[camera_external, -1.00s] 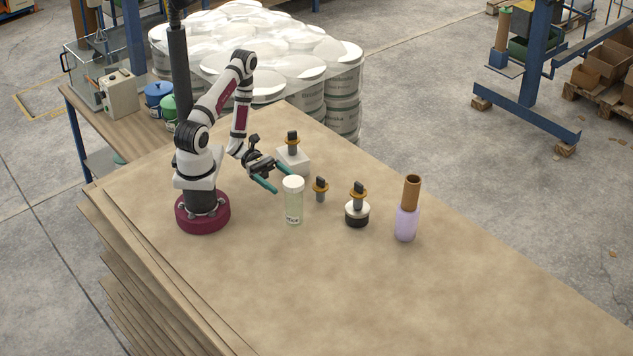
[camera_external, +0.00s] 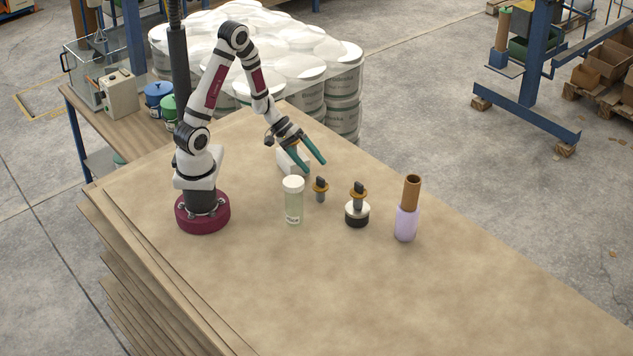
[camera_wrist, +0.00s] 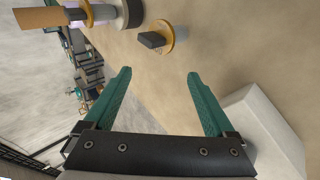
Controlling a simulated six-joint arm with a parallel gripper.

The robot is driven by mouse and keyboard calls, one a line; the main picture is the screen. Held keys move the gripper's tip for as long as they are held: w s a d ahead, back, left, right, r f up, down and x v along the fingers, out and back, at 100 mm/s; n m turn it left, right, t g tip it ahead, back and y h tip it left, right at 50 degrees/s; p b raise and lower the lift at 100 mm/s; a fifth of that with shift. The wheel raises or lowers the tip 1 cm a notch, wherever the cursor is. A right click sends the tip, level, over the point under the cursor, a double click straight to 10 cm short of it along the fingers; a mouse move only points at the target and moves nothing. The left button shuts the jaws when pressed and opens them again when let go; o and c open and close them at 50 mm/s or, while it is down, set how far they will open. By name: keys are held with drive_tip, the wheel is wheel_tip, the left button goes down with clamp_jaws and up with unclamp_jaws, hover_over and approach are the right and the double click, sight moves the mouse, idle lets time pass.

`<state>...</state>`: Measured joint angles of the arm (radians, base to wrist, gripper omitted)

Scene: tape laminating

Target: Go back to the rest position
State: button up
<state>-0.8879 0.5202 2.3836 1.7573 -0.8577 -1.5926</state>
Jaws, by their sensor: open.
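My gripper (camera_external: 316,166) has teal fingers, spread apart and empty. In the external view it is raised above the back part of the table, in front of a white block (camera_external: 287,165) that it partly hides. In the wrist view the two fingers (camera_wrist: 157,75) are wide apart with only tabletop between them. Part of the white block shows at the lower right of the wrist view (camera_wrist: 262,130). A dark-and-orange knob-like piece (camera_external: 320,189) stands on the table just beyond the fingers, and it also shows in the wrist view (camera_wrist: 158,38).
A white-capped clear jar (camera_external: 293,203) stands left of the knob piece. A black-and-white base with a similar knob (camera_external: 357,208) and a lilac bottle with a brown tube (camera_external: 407,215) stand to the right. The table (camera_external: 400,300) is clear in front.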

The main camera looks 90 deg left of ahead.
drive_tip(key=w+a+r+m+y, duration=0.1)
drive_tip(key=w+r+m+y, duration=0.2)
drive_tip(key=r, duration=0.4)
drive_tip(key=w+a+r+m+y, duration=0.1)
drive_tip(key=r+m+y, duration=0.25)
drive_tip(key=r, duration=0.25)
drive_tip(key=s+d+r+m+y, duration=0.2)
drive_tip(key=s+d+r+m, duration=0.15)
drive_tip(key=r, duration=0.35)
drive_tip(key=s+d+r+m+h, duration=0.2)
drive_tip(key=s+d+m+h, duration=0.1)
drive_tip(key=s+d+m, duration=0.55)
drive_tip(key=s+d+f+g, duration=0.1)
drive_tip(key=s+f+g, duration=0.6)
drive_tip(key=s, duration=0.2)
drive_tip(key=shift+s+d+f+n+g, duration=0.2)
drive_tip(key=shift+d+f+n+g, duration=0.05)
drive_tip(key=shift+f+n+g, duration=0.1)
